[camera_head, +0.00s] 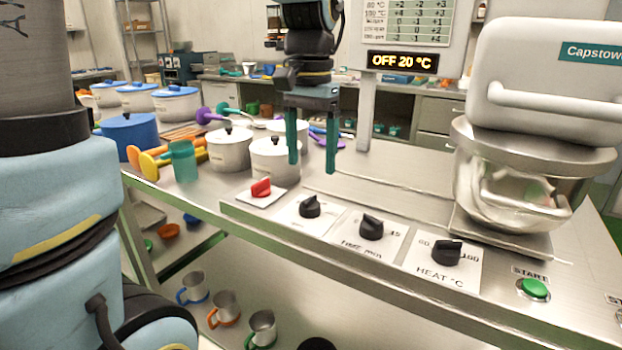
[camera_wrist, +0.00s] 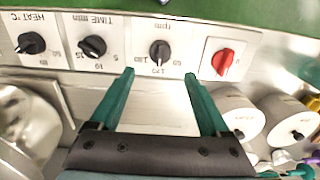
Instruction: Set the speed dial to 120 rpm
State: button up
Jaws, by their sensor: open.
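The speed dial (camera_head: 310,206) is a black knob on a white plate on the sloped front panel, second from the left in the head view. In the wrist view the speed dial (camera_wrist: 160,50) has an upside-down "rpm" label and numbers around it. I cannot tell for sure which number its pointer faces. My gripper (camera_head: 312,165) is open and empty, its two green fingers hanging down above and behind the dial. In the wrist view the gripper (camera_wrist: 160,73) has its fingertips spread to either side just below the dial, apparently not touching it.
A red knob (camera_head: 261,188) sits left of the dial; the time knob (camera_head: 371,227) and heat knob (camera_head: 447,252) sit right. A green start button (camera_head: 534,289) and a mixer (camera_head: 540,110) are further right. White pots (camera_head: 229,150) stand behind left. A display (camera_head: 403,62) reads OFF 20 °C.

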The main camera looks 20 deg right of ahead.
jog(key=shift+r, duration=1.3)
jog(key=w+a+f+n+p, duration=0.1)
jog(key=a, duration=0.2)
jog(key=w+a+f+n+p, duration=0.1)
jog(key=a+f, duration=0.1)
jog(key=a, duration=0.2)
jog(key=w+a+f+n+p, duration=0.1)
jog(key=a+f+n, duration=0.1)
jog(key=a, duration=0.1)
jog(key=shift+w+a+f+t, duration=0.15)
jog(key=shift+a+f+t, duration=0.05)
jog(key=shift+a+t, duration=0.1)
jog(key=s+a+f+n+t+p, duration=0.1)
jog(key=a+f+n, duration=0.3)
jog(key=a, duration=0.6)
jog(key=shift+s+a+f+p, duration=0.35)
jog(key=shift+s+f+p, duration=0.25)
